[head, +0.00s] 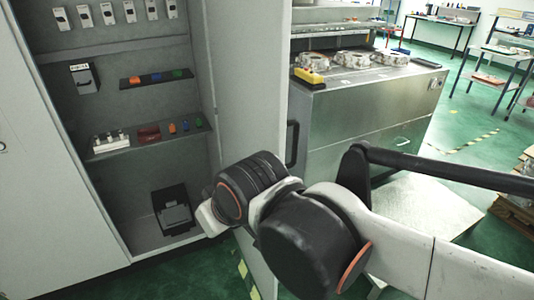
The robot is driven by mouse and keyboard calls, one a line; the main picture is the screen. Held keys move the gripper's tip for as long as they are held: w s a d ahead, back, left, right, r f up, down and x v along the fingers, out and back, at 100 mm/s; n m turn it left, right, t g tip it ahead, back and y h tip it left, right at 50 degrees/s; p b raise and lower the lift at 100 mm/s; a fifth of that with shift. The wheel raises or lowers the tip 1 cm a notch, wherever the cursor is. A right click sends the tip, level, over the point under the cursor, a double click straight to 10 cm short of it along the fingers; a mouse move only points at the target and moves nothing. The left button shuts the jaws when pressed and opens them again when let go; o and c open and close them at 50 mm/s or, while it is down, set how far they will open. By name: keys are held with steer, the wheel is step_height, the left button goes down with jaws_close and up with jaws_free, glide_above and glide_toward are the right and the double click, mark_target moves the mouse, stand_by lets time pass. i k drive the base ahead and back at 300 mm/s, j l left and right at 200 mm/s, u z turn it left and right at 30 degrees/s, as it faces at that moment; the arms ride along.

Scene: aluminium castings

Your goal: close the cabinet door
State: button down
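The cabinet (135,58) stands at the left with its interior exposed. Its right-hand door (250,75) stands open, swung out towards me and seen at a steep angle. A black bar handle (292,143) shows at the door's free edge. My arm reaches in from the right, and its dark wrist joints cross in front of the lower door. A pale end part of my arm shows left of these joints, in front of the cabinet opening. I cannot make out my gripper's fingers, nor whether the arm touches the door.
The cabinet's left panel (35,200) is in place. Right of the door stands a metal bench (365,112) with castings and a yellow tool (309,75). Green floor (465,130) is open farther right.

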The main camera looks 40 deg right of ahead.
mark_target(249, 40)
steer(key=l+u, duration=0.1)
steer(key=l, duration=0.3)
steer(key=k+l, duration=0.15)
steer(key=l, duration=0.25)
steer(key=k+l+u, duration=0.15)
steer(key=l, duration=0.65)
steer(key=k+l+u, duration=0.15)
steer(key=l, duration=0.25)
steer(key=k+l, duration=0.1)
steer(key=l, duration=0.3)
steer(key=k+j+u, duration=0.1)
steer(key=u, duration=0.15)
steer(key=k+j, duration=0.2)
steer(key=i+l, duration=0.2)
